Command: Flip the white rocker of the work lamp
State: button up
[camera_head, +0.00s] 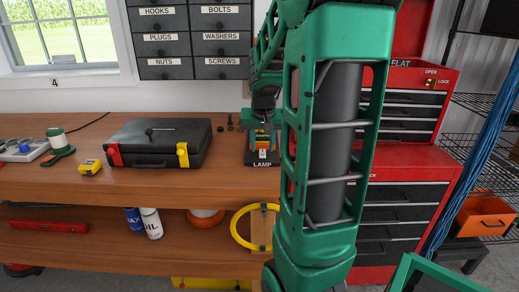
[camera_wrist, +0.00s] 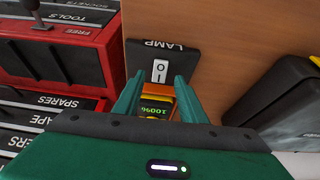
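The work lamp's dark base, lettered LAMP (camera_head: 262,164), stands on the wooden bench and also shows in the wrist view (camera_wrist: 138,60). Its white rocker, marked O and I (camera_wrist: 160,71), is on the base, and it shows small in the head view (camera_head: 263,154). An orange part with a green 100% display (camera_wrist: 156,107) is beside the rocker. My gripper (camera_wrist: 159,78) is open, its two green fingers apart, with the rocker seen between the tips. I cannot tell whether the fingers touch anything. My arm hides part of the area right of the lamp in the head view.
A black case with red and yellow latches (camera_head: 160,141) lies left of the lamp. A red tool chest (camera_head: 409,160) stands at the right, close to the lamp in the wrist view (camera_wrist: 62,62). Small dark bolts (camera_head: 231,122) stand behind.

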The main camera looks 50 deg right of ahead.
jog(key=shift+x, duration=0.9)
grip_shut()
